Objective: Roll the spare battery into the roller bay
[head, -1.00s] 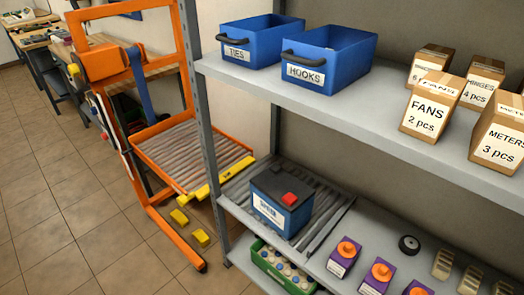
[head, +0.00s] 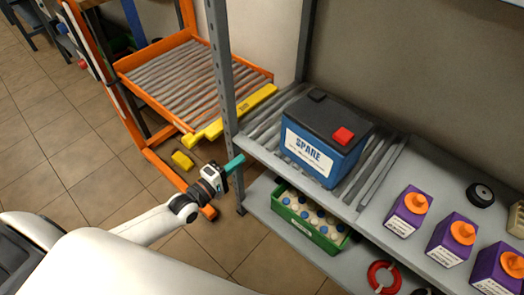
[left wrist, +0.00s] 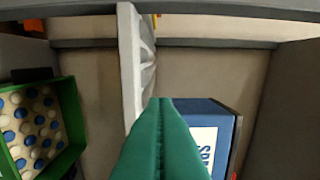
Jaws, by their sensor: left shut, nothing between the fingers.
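The spare battery (head: 318,150) is a blue box with a black top, a red terminal cap and a white SPARE label. It stands upright on the rollers of the middle shelf (head: 262,152). Its blue side also shows in the left wrist view (left wrist: 212,112), partly behind my fingers. The roller bay (head: 190,85) is an orange-framed tray of grey rollers at the left, with a yellow bar (head: 232,112) along its near edge. My left gripper (head: 235,163) has green fingers, shut and empty, left of the battery near the shelf post. My right gripper is out of view.
A grey shelf post (head: 221,70) stands between my left gripper and the back of the shelf. Purple boxes (head: 408,212) with orange tops stand to the right. A yellow block (head: 182,160) is by the orange frame.

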